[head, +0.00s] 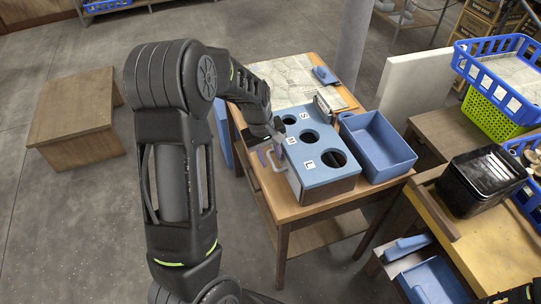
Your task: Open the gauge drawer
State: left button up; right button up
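The gauge box (323,176) stands on a wooden table. It has a blue top with several round holes and white labels S, M and L, and wooden sides. A pale grey handle (272,163) shows at its left side, by the drawer front. The drawer looks closed, though its front is mostly hidden from this angle. My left gripper (272,147) is at the left edge of the box, close to the handle. Whether its fingers touch the handle, and whether they are open or shut, is too small to tell. My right gripper is out of view.
An empty blue bin (378,146) stands right of the box on the table (310,215). A patterned sheet (287,78) lies behind it. A black container (480,183) stands on the bench at right. A low wooden platform (75,115) is at left, with open floor around it.

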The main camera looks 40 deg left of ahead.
pick_arm(q)
grip_shut()
dwell(0.3)
dwell(1.1)
